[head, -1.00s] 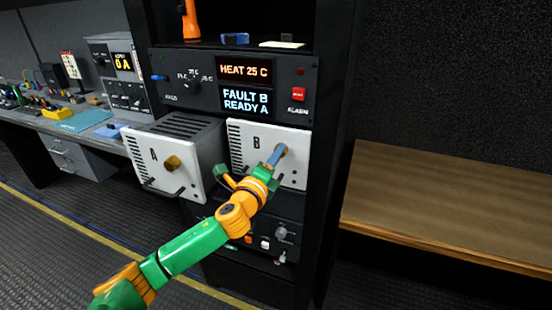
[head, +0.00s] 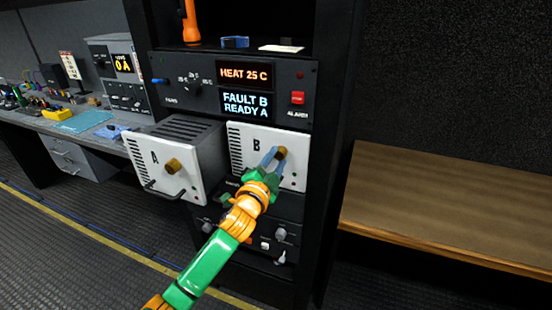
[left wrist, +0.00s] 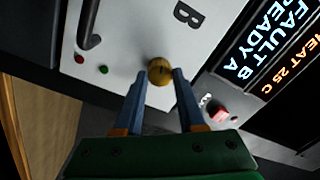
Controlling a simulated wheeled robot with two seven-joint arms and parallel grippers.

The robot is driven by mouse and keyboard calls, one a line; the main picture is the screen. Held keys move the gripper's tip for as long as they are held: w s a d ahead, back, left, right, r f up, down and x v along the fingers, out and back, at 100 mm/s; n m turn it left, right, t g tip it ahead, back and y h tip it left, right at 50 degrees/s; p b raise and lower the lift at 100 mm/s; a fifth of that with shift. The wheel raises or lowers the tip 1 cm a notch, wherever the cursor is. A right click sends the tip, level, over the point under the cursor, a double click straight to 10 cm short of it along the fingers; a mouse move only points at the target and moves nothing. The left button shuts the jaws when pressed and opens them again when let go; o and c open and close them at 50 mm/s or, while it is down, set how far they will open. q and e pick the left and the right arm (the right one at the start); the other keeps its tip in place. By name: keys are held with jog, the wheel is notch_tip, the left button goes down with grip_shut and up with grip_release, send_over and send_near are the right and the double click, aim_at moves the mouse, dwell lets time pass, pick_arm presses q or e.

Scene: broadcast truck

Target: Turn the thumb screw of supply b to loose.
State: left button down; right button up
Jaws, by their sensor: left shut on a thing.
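Supply B (head: 240,140) is a white-faced unit set in the rack, marked "B". Its brass thumb screw (head: 282,151) is on the right part of its face. In the left wrist view the round brass screw (left wrist: 160,71) sits between the tips of my blue fingers. My left gripper (head: 275,156) is shut on the screw, and the fingers partly hide it in the head view. Supply A (head: 160,165) stands to the left, pulled forward out of the rack, with its own brass screw (head: 173,166). My right gripper is not in view.
The display panel (head: 246,103) above reads "HEAT 25 C" and "FAULT B READY A". A red alarm button (head: 298,98) is beside it. A lower panel with knobs (head: 280,234) lies below. A wooden bench (head: 450,200) stands at the right.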

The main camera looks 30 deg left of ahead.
pick_arm(q)
jog(key=n+p, duration=0.1)
jog(key=n, duration=0.2)
jog(key=shift+r+n, duration=0.1)
jog(key=shift+n, duration=0.3)
jog(key=shift+n+p, duration=0.75)
jog(key=shift+n, duration=1.45)
jog(key=c, duration=0.5)
grip_release()
jog(key=b+v, duration=0.1)
jog(key=v, duration=0.6)
